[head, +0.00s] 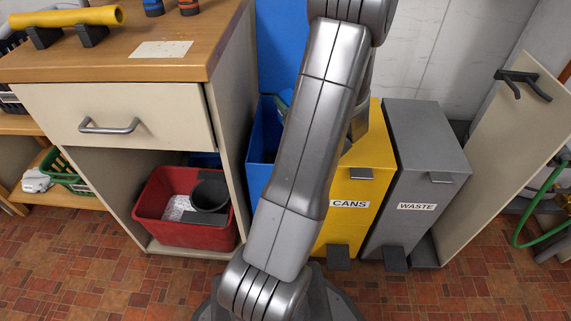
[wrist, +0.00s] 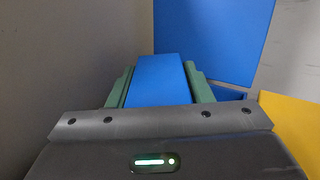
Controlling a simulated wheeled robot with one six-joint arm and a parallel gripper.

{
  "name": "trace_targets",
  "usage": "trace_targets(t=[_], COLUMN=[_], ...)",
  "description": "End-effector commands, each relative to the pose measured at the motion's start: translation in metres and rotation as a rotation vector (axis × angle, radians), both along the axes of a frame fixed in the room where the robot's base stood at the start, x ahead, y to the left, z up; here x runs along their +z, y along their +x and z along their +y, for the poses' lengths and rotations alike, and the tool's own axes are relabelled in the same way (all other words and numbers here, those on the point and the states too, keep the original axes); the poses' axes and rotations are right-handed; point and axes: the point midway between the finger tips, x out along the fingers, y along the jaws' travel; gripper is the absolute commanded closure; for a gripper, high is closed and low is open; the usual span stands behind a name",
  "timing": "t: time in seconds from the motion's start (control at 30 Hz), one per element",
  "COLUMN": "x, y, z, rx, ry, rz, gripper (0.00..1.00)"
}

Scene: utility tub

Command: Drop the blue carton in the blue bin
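The blue carton (wrist: 158,82) sits between the green fingers of my gripper (wrist: 160,70) in the wrist view; both fingers lie along its sides. The blue bin (head: 262,135) stands right of the wooden cabinet in the head view, with its blue lid (head: 283,45) raised against the wall. The lid also shows in the wrist view (wrist: 215,38), beyond and to the right of the carton. My arm covers much of the bin in the head view. Only a small blue and green patch shows beside the arm, over the bin. The carton's lower end is hidden.
A yellow cans bin (head: 358,187) and a grey waste bin (head: 418,172) stand right of the blue bin. The wooden cabinet (head: 228,120) borders it on the left, with a red crate (head: 185,232) inside its lower space. A pale panel (head: 500,150) stands at the right.

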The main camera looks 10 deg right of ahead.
Motion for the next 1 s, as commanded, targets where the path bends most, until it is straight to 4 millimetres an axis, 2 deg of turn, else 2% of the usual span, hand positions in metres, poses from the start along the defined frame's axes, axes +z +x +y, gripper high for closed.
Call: trace_targets(t=[0.03, 0.1, 0.47, 0.57, 1.0], x=[0.000, 0.000, 0.000, 0.001, 0.001], y=[0.000, 0.000, -0.005, -0.016, -0.096], z=[0.000, 0.000, -0.002, -0.007, -0.038], rx=[0.000, 0.000, -0.001, -0.003, -0.005], ry=[0.000, 0.000, 0.000, 0.001, 0.002], rz=[0.000, 0.000, 0.001, 0.003, 0.002], gripper=[0.44, 0.34, 0.34, 0.34, 0.34])
